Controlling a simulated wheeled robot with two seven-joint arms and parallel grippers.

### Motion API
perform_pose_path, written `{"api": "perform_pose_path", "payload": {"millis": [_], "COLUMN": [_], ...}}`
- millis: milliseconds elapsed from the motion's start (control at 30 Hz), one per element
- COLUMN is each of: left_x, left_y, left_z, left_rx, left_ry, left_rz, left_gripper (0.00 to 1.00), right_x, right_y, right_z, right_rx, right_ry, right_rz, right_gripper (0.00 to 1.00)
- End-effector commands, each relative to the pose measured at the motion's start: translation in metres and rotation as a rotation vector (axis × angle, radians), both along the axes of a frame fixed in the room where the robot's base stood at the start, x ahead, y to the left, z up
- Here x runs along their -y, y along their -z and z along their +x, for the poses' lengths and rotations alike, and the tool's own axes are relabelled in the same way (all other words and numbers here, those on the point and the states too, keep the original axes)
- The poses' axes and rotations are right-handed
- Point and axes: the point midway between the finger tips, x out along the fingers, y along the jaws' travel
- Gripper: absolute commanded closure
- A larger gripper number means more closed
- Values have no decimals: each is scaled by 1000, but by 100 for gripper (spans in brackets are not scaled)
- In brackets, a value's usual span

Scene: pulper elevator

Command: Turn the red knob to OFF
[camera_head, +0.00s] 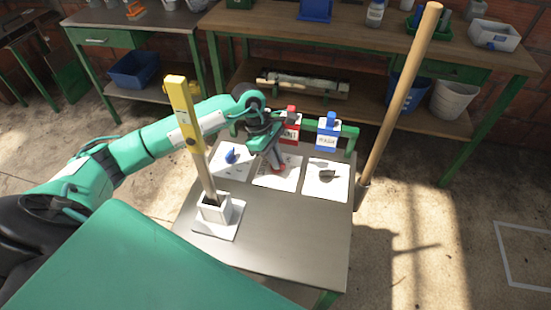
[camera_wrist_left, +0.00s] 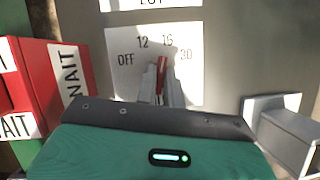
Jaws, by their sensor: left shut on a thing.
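The red knob (camera_wrist_left: 162,72) sits on a white plate (camera_wrist_left: 195,88) marked OFF, 12, 16 and 30. In the left wrist view, its visible end points up towards 16, with OFF on the left. My left gripper (camera_head: 275,160) reaches down over the middle plate (camera_head: 270,180) on the metal table. Its two fingers are shut on the red knob, one on each side. The knob's lower part is hidden by the gripper. My right gripper is in neither view.
The left plate carries a blue knob (camera_head: 231,156), the right plate a dark knob (camera_head: 328,174). A yellow-topped post (camera_head: 181,105) stands in a white socket (camera_head: 215,208) at the table's front left. Red and blue tagged items (camera_head: 327,134) line the back edge. A wooden pole (camera_head: 403,88) rises on the right.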

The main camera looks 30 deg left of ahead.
Motion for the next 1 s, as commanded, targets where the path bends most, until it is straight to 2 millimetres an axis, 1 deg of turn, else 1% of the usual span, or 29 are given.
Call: {"api": "perform_pose_path", "payload": {"millis": [167,367,733,1000], "left_x": [0,0,1,2], "left_y": [2,2,2,2], "left_z": [-1,-1,-2,-3], "left_rx": [4,4,5,5], "left_ry": [-131,-318,-668,-921], "left_rz": [0,0,0,-2], "left_gripper": [100,100,100,100], "right_x": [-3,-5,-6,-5], "right_y": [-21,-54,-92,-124], "right_z": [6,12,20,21], "right_rx": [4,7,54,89], "right_ry": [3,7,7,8], "right_rz": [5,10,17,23], "right_gripper": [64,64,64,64]}}
